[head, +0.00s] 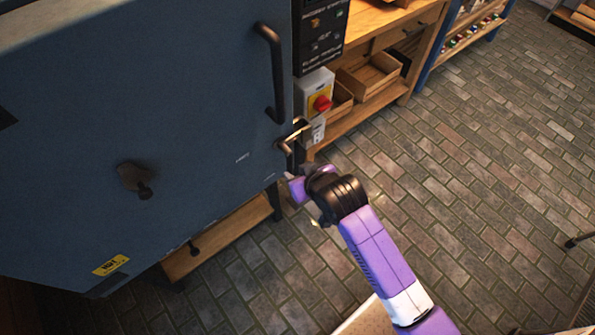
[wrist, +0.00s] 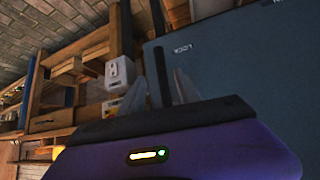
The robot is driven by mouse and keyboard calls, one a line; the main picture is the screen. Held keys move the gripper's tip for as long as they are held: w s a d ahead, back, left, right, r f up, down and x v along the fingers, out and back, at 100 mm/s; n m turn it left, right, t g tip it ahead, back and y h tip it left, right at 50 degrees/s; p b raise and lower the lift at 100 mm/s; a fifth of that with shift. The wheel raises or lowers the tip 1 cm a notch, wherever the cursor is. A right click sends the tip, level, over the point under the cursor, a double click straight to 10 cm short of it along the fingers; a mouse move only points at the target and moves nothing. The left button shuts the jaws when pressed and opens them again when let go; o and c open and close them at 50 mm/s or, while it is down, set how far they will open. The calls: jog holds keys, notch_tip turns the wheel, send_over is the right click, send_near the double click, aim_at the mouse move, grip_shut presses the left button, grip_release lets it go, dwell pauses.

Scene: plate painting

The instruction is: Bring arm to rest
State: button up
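My arm (head: 380,255), purple, white and black, reaches from the bottom right toward the lower right corner of a large blue-grey door. Its end is beside and below a metal latch (head: 290,138) at the door's right edge. My gripper (wrist: 160,76) shows in the wrist view with its two grey fingers apart. A dark upright bar shows between the fingers; I cannot tell whether they touch it. The fingertips are mostly hidden by the wrist in the head view. No held object is visible.
The blue-grey door (head: 150,110) with a black handle (head: 272,70) fills the left. A control box with a red knob (head: 321,104) is close to the latch. A wooden shelf unit (head: 385,105) holds boxes behind. The brick floor (head: 490,150) on the right is largely clear.

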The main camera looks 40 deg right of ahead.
dwell(0.3)
jog(key=shift+w+r, duration=0.2)
jog(key=r+t, duration=0.1)
jog(key=w+r+t, duration=0.1)
jog(key=r, duration=0.1)
jog(key=w+r+t, duration=0.1)
jog(key=r, duration=0.1)
jog(key=shift+w+r, duration=0.15)
jog(key=shift+r, duration=0.1)
jog(key=s+a+r+t, duration=0.1)
jog(key=s+r, duration=0.3)
jog(key=s, duration=0.6)
jog(key=s+a+r+n+t+y, duration=0.1)
jog(key=s+a+r, duration=0.2)
jog(key=s, duration=0.8)
jog(key=s+a+r+n+t, duration=0.1)
jog(key=s+a+r, duration=0.2)
jog(key=s, duration=0.8)
jog(key=shift+a+r+y, duration=0.15)
jog(key=shift+r+y, duration=0.25)
jog(key=shift+r, duration=0.45)
